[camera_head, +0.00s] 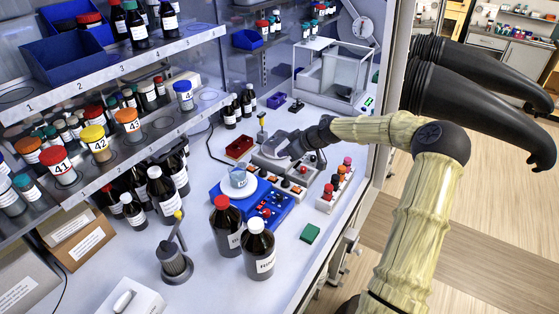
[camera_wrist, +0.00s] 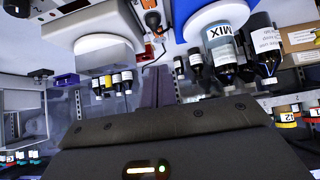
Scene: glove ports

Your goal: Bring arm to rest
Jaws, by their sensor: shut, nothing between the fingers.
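My arm reaches in from the right in the head view, with pale ribbed links and dark joints. My gripper (camera_head: 284,151) is over the work surface, near a grey device at the middle of the bench. It is small and partly lost against that device, so its gap to it cannot be judged. In the wrist view the dark gripper body fills the bottom, and the narrow dark fingers (camera_wrist: 154,90) stand together at the middle. The fingers are shut and hold nothing.
A blue stirrer (camera_head: 267,207) with a beaker, two brown bottles (camera_head: 258,252), a vial rack (camera_head: 333,187) and a red tray (camera_head: 239,147) crowd the bench. Loaded shelves (camera_head: 110,60) line the left. A balance (camera_head: 333,75) stands behind. Black gloves (camera_head: 470,85) jut out right.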

